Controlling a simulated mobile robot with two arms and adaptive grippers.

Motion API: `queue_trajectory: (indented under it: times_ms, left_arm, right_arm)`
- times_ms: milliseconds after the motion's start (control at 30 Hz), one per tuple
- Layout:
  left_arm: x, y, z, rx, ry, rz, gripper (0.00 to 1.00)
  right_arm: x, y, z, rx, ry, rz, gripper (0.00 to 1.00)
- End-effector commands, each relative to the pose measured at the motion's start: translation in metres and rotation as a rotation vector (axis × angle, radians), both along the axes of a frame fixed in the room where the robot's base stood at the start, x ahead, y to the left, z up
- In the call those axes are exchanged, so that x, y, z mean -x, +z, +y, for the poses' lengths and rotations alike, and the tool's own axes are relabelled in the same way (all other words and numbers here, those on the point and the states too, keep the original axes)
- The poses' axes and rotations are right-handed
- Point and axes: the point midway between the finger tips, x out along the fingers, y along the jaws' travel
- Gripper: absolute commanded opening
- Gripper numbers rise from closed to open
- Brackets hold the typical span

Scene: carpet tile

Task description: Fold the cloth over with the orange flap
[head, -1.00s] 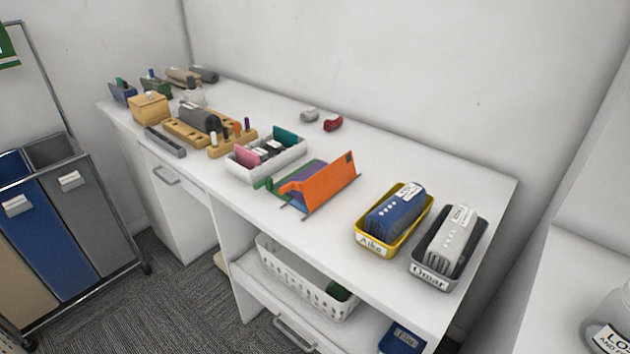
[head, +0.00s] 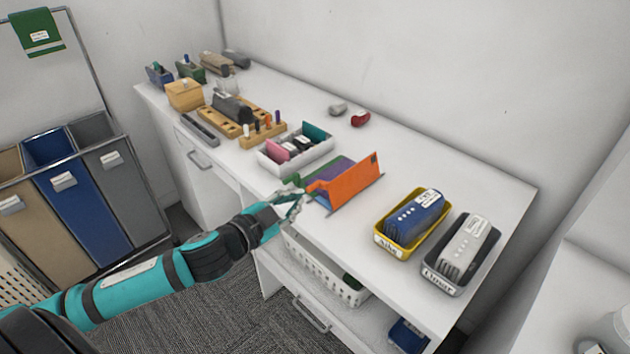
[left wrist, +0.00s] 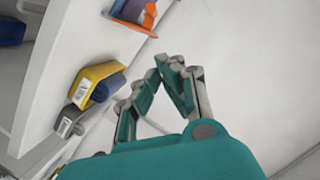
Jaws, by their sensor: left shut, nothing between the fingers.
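The folding board stands near the front edge of the white counter in the head view. Its orange flap (head: 355,184) stands tilted up along the near right side. A purple cloth (head: 333,172) shows behind the flap, partly hidden by it, with a green panel (head: 302,178) to its left. My left gripper (head: 301,197) is shut and empty at the board's left front corner; I cannot tell whether it touches. In the left wrist view its fingers (left wrist: 170,66) are together, and part of the orange flap (left wrist: 136,22) shows at the top. My right gripper is not in view.
A yellow tray (head: 382,243) and a dark grey tray (head: 433,278), each holding a brush-like block, stand to the right. A white divided box (head: 318,154) is close on the left. A white basket (head: 318,270) sits below.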

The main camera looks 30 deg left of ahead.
Motion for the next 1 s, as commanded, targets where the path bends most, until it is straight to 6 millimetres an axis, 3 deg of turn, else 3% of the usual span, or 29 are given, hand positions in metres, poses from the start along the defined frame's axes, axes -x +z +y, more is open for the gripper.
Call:
queue_trajectory:
  times_ms: [67,267,667,800,1000]
  left_arm:
    - [0.001,0.008,-0.005,-0.002,-0.012,-0.011,0.00]
    - [-0.018,0.007,-0.008,0.002,-0.010,-0.014,0.00]
    - [-0.097,-0.007,-0.024,0.000,-0.010,-0.013,0.00]
    - [-0.098,-0.030,-0.011,-0.003,-0.011,-0.007,0.00]
    - [-0.102,-0.042,-0.003,-0.002,-0.012,-0.010,0.00]
  right_arm:
    - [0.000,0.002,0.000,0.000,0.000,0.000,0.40]
    - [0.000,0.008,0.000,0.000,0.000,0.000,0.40]
    - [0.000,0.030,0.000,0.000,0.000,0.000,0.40]
    - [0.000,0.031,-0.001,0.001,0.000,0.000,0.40]
    - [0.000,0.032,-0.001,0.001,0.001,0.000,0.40]
